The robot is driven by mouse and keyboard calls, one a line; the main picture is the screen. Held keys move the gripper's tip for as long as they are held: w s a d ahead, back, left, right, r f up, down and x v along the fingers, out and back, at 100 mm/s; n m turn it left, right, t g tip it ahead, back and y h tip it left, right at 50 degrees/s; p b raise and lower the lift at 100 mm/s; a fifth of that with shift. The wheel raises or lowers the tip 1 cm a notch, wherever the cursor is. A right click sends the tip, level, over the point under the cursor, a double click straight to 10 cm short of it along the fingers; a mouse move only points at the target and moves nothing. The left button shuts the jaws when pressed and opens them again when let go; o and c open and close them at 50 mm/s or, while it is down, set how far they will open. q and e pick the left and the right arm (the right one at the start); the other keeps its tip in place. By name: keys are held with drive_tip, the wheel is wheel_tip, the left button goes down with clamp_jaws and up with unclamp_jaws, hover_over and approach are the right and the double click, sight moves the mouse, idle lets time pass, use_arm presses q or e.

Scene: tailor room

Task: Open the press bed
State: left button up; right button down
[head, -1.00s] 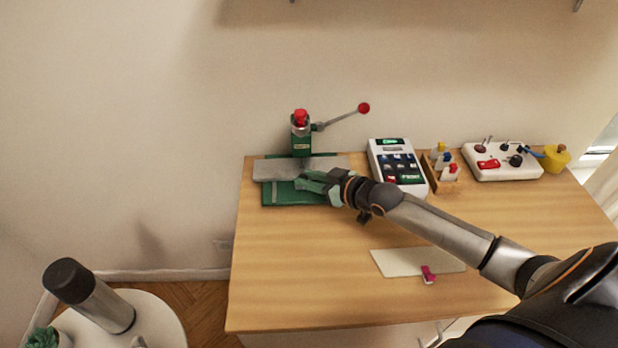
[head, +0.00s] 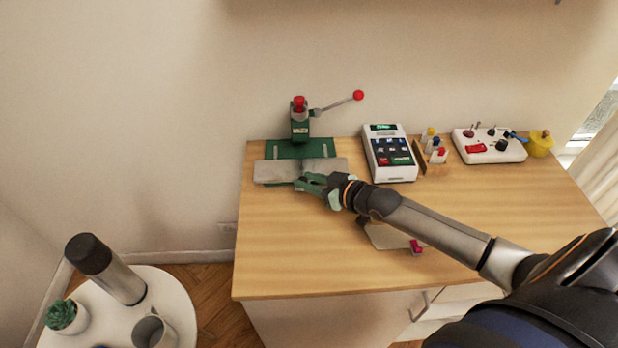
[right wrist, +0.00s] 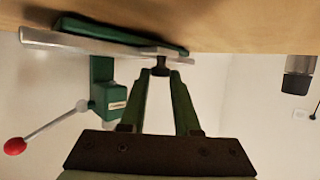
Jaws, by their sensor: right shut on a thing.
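The press has a green column (head: 299,128) with a red top and a lever ending in a red ball (head: 358,95). Its green base (head: 284,149) lies at the back left of the table. The flat grey press bed (head: 272,172) sits at the front of the base, out from under the column, leaving rails uncovered behind it. My right gripper (head: 305,183) is at the bed's front edge. In the right wrist view its fingers are shut on a small dark knob (right wrist: 162,67) on the edge of the bed (right wrist: 90,43). My left gripper is not in view.
A white keypad device (head: 390,153), small bottles in a wooden rack (head: 420,158) and a white control box (head: 489,146) stand to the right. A pale board (head: 390,237) lies under my arm. The table's front left is clear. A round white side table (head: 180,318) stands lower left.

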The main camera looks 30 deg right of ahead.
drive_tip(key=shift+w, duration=0.1)
drive_tip(key=c, duration=0.6)
unclamp_jaws()
drive_tip(key=p+v, duration=0.1)
drive_tip(key=v, duration=1.1)
drive_tip(key=shift+s+d+p, duration=0.15)
drive_tip(key=shift+s+p, duration=0.1)
drive_tip(key=shift+p, duration=0.05)
drive_tip(key=shift+s, duration=0.1)
